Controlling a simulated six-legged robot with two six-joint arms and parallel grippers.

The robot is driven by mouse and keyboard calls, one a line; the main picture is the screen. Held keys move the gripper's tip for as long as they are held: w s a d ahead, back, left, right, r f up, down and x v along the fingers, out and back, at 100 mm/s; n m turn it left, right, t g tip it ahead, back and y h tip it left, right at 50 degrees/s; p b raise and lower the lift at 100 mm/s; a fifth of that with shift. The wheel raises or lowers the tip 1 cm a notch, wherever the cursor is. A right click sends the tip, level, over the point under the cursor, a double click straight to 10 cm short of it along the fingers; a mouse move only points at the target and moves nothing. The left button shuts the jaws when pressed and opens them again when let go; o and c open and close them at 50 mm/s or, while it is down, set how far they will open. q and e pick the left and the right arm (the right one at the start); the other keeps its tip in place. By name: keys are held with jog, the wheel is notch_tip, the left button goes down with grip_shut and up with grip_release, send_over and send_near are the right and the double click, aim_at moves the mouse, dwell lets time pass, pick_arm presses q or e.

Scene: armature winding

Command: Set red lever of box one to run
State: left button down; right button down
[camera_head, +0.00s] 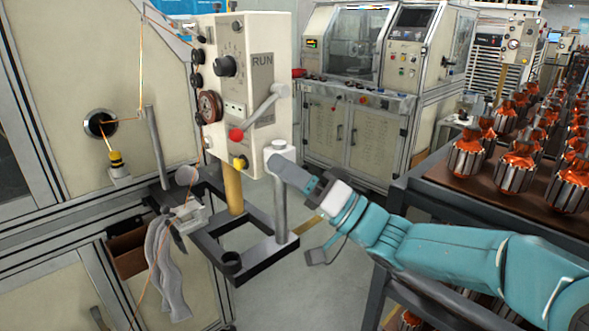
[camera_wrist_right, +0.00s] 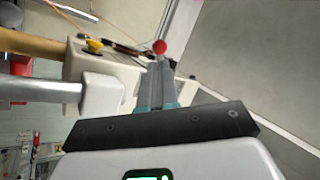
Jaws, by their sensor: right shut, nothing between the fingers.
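The cream control box (camera_head: 255,95) stands on a yellow post left of centre in the head view, with RUN printed on its front. Its grey lever (camera_head: 262,108) slants down and left from a pivot at the box's right edge to a red knob (camera_head: 236,134), below the RUN label. My right gripper (camera_head: 275,162) reaches in from the right, low beside the box's lower right corner, shut and empty. In the right wrist view its closed fingers (camera_wrist_right: 158,68) point toward the red knob (camera_wrist_right: 159,46), which shows just beyond the tips; contact cannot be told. My left gripper is out of view.
A yellow knob (camera_head: 240,163) sits below the lever. A grey upright post (camera_head: 280,200) on a black frame (camera_head: 258,255) stands near my right gripper. A rack of copper-wound armatures (camera_head: 480,200) is at right. A machine cabinet (camera_head: 355,140) stands behind.

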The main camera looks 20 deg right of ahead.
aim_at(259, 112)
jog(key=shift+p+x, duration=0.55)
jog(key=shift+x, duration=2.15)
notch_tip(259, 112, up, 9)
jog(key=a+m+t+h+b, duration=0.2)
jog(key=m+t+h+b, duration=0.3)
jog(key=m+h, duration=0.5)
jog(key=s+m+t, duration=0.1)
jog(key=m, duration=0.5)
jog(key=shift+a+f+m+t, duration=0.2)
jog(key=shift+a+m+t, duration=0.2)
jog(key=shift+f+b, duration=0.1)
jog(key=shift+b, duration=0.25)
